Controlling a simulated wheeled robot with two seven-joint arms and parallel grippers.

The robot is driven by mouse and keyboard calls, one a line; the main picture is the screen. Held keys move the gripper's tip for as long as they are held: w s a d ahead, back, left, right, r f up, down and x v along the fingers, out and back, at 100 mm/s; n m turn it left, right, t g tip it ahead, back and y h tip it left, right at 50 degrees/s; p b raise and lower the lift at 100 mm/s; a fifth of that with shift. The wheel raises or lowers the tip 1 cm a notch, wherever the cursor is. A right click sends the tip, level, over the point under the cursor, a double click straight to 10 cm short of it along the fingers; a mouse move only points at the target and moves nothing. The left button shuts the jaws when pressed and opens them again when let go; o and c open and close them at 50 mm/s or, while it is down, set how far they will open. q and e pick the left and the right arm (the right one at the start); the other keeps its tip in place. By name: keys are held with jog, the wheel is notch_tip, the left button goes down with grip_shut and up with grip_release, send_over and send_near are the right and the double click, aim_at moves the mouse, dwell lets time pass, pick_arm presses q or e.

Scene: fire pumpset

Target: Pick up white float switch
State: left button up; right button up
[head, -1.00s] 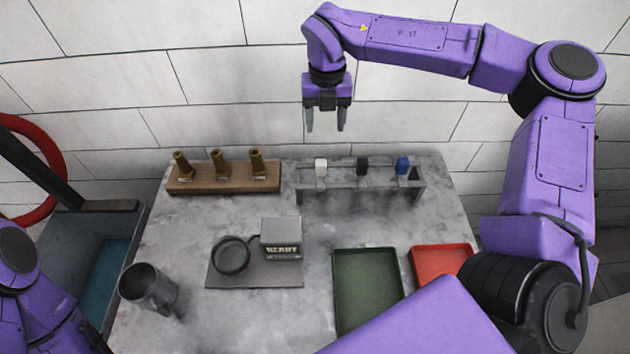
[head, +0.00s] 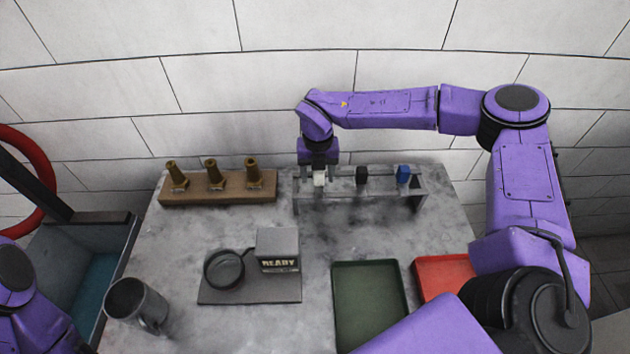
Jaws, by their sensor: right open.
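The white float switch (head: 319,179) stands in the grey rack (head: 345,205) at the back of the table, leftmost of three switches. My right gripper (head: 319,173) points down right at the white float switch, with its fingers around or beside it. The fingers are small and partly hidden, so their contact with the switch cannot be told. The gripper is open. Of my left arm only a link shows at the lower left; its gripper is out of view.
A black switch (head: 361,175) and a blue switch (head: 403,174) stand to the right in the rack. A wooden block (head: 220,196) with brass nozzles is left of it. A green tray (head: 370,305), red tray (head: 440,273), READY box (head: 278,248) and metal mug (head: 137,303) stand nearer.

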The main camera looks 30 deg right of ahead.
jog(key=shift+f, duration=0.4)
jog(key=shift+d+f, duration=0.1)
jog(key=shift+d, duration=0.05)
jog(key=c, duration=1.1)
notch_tip(320, 180, up, 11)
jog(key=shift+f+b, duration=0.2)
jog(key=shift+b, duration=1)
notch_tip(320, 180, up, 8)
jog(key=p, duration=0.6)
